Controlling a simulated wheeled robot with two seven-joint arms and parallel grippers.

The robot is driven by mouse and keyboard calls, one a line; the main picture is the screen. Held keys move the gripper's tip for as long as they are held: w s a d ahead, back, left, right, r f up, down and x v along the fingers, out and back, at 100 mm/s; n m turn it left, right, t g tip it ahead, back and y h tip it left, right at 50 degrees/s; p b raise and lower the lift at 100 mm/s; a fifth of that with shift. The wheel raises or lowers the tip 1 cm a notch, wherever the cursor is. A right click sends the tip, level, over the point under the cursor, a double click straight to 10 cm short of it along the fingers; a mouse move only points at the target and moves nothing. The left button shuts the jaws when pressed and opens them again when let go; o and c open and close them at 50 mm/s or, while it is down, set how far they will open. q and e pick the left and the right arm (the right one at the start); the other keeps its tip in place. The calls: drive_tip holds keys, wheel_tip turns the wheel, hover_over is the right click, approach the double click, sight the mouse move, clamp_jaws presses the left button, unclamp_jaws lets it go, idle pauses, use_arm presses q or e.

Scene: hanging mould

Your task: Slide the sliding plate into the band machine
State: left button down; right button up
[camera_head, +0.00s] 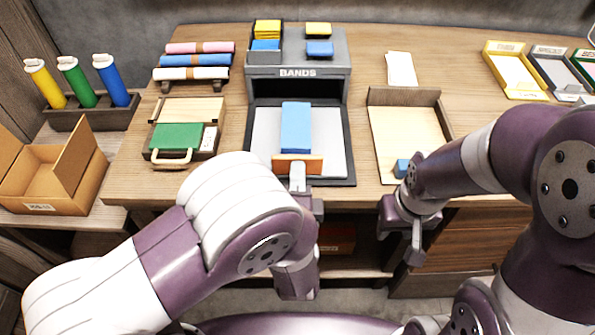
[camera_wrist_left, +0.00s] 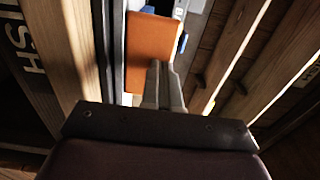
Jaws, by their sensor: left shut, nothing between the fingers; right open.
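The band machine (camera_head: 298,72) is a grey box labelled BANDS at the back of the table, with a dark opening facing me. The light grey sliding plate (camera_head: 265,135) lies in a dark frame in front of the opening. A blue block (camera_head: 296,127) lies on it, and an orange-brown bar (camera_head: 312,165) is at its near end. My left gripper (camera_head: 297,178) is shut and empty at the near side of that bar. In the left wrist view its fingertips (camera_wrist_left: 161,68) are right at the bar (camera_wrist_left: 150,40); contact is unclear. My right gripper (camera_head: 402,235) is open, past the table's front edge.
A wooden tray (camera_head: 405,140) is to the right, with a small blue piece (camera_head: 401,168) near my right wrist. A green-topped box (camera_head: 178,137) is to the left. A cardboard box (camera_head: 50,175) and coloured rolls (camera_head: 78,82) stand further left. Labelled trays (camera_head: 515,75) are at the far right.

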sight(298, 114)
use_arm(q)
drive_tip(key=shift+w, duration=0.6)
drive_tip(key=w, duration=1.7)
drive_tip(key=shift+w, duration=0.4)
drive_tip(key=shift+r, duration=0.25)
drive_tip(key=shift+w+r, duration=0.1)
